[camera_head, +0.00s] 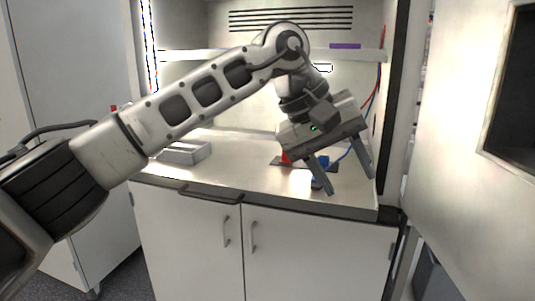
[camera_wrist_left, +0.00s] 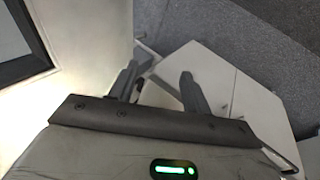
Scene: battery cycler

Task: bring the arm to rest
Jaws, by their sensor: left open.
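My left arm reaches in from the left in the head view, raised over the front of the cabinet. My left gripper (camera_head: 346,182) is open, its two fingers pointing down near the right front edge of the worktop (camera_head: 235,160). Nothing shows between the fingers. In the left wrist view the two fingers (camera_wrist_left: 158,88) stand apart, with the floor and the white cabinet beyond them. My right gripper is not in view.
A blue object (camera_head: 319,171) and a red one (camera_head: 285,157) sit on the worktop behind the gripper, partly hidden. A grey tray (camera_head: 185,153) stands at the left. A white panel with a dark window (camera_head: 515,85) stands close at the right. A shelf (camera_head: 215,55) runs above.

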